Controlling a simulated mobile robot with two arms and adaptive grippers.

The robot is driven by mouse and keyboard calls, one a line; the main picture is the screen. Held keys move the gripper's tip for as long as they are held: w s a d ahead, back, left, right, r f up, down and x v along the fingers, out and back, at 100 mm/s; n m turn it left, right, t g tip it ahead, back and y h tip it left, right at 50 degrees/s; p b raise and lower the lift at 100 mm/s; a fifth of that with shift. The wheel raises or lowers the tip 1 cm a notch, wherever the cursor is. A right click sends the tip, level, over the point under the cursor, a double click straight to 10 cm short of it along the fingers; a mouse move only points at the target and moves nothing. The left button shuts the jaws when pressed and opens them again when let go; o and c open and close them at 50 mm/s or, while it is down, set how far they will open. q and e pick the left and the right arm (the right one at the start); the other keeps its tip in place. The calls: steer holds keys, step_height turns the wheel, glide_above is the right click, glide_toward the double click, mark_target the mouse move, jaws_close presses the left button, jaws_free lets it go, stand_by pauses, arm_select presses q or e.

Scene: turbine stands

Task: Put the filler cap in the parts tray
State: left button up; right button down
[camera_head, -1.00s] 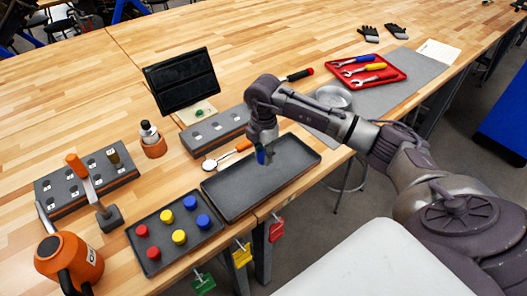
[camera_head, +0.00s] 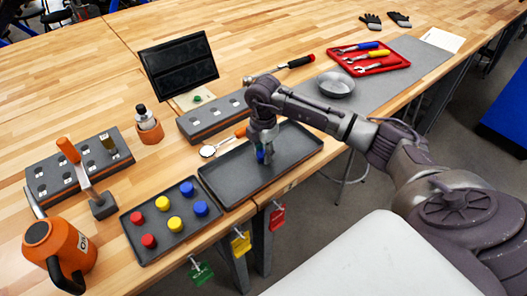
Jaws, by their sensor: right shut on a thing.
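The dark, rectangular parts tray (camera_head: 228,190) lies near the front edge of the bench. My right gripper (camera_head: 265,158) points down over the middle of this tray, low above its floor. It is shut on the filler cap (camera_head: 260,156), of which only a small blue patch shows between the fingers. The rest of the cap is hidden by the fingers. I cannot tell whether the cap touches the tray floor. My left gripper is not in view.
A second tray (camera_head: 165,247) with red, yellow and blue caps stands just left. An orange mug (camera_head: 48,245), a socket block (camera_head: 45,190), a screen (camera_head: 178,70) and a magnifier (camera_head: 208,151) are nearby. A red tool tray (camera_head: 390,66) lies at the back right.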

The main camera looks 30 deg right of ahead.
mark_target(263, 153)
steer(key=shift+f, duration=0.35)
steer(key=c, duration=0.6)
jaws_free()
steer(key=shift+r, duration=0.1)
steer(key=shift+r+p, duration=2.5)
steer(key=shift+r, duration=1)
steer(key=shift+f, duration=0.1)
